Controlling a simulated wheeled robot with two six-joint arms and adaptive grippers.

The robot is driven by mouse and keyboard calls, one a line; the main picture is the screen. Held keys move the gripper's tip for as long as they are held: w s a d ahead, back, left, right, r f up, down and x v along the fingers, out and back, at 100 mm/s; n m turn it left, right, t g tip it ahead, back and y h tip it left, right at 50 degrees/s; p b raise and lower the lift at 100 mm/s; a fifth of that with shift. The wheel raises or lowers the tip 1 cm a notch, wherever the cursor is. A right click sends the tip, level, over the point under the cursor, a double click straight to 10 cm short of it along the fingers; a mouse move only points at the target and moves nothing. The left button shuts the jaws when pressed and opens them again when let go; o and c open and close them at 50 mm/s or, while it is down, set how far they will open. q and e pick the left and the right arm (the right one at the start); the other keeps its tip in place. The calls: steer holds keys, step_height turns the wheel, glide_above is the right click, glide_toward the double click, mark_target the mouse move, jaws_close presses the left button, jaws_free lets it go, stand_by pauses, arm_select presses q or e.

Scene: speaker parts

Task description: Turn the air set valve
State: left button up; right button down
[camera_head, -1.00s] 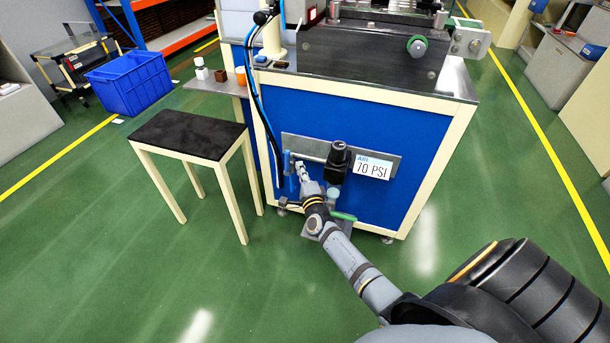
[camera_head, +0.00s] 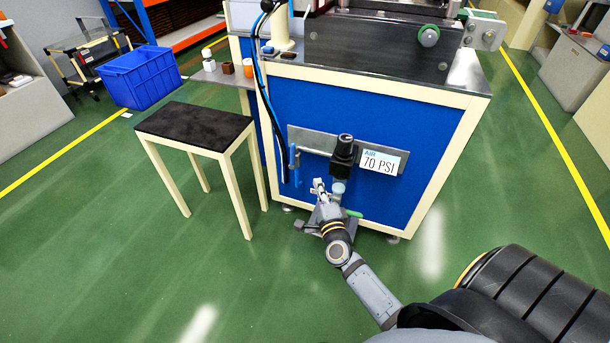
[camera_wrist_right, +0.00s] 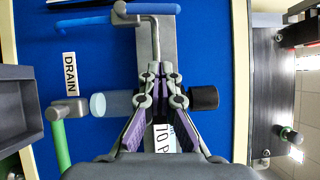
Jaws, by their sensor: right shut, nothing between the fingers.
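The air set valve shows as a blue lever (camera_head: 294,158) hanging upright at the left end of the grey plate on the machine's blue front. In the right wrist view the blue lever (camera_wrist_right: 150,9) runs along the top edge, past a bent metal pipe. My right gripper (camera_head: 318,184) is below and to the right of the lever, apart from it. In the wrist view its fingertips (camera_wrist_right: 160,70) are together and empty, in front of the air unit. My left gripper is not in view.
The black regulator knob (camera_head: 344,148) stands beside the "70 PSI" label (camera_head: 380,163). A green lever (camera_wrist_right: 61,145) is near the "DRAIN" label (camera_wrist_right: 69,73). A dark-topped stool (camera_head: 195,126) stands left of the machine. Green floor is clear in front.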

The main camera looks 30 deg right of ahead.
steer(key=b, duration=0.2)
glide_toward(294, 152)
steer(key=w+d, duration=0.3)
steer(key=d, duration=0.2)
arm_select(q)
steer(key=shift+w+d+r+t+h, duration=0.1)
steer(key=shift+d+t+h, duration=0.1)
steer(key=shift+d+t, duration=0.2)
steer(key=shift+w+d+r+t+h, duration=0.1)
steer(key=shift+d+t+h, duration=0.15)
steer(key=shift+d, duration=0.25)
arm_select(e)
steer(key=w, duration=0.1)
steer(key=w+a, duration=0.2)
steer(key=shift+w+f, duration=0.1)
steer(key=shift+f, duration=0.15)
steer(key=w+n+p, duration=0.1)
steer(key=p, duration=0.2)
steer(key=shift+a+r+p, duration=0.3)
steer(key=shift+a+r, duration=0.1)
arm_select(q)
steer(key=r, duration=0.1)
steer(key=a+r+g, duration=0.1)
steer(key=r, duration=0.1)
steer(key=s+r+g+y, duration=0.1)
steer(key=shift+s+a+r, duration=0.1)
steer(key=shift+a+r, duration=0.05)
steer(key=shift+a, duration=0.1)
arm_select(e)
steer(key=shift+f, duration=0.1)
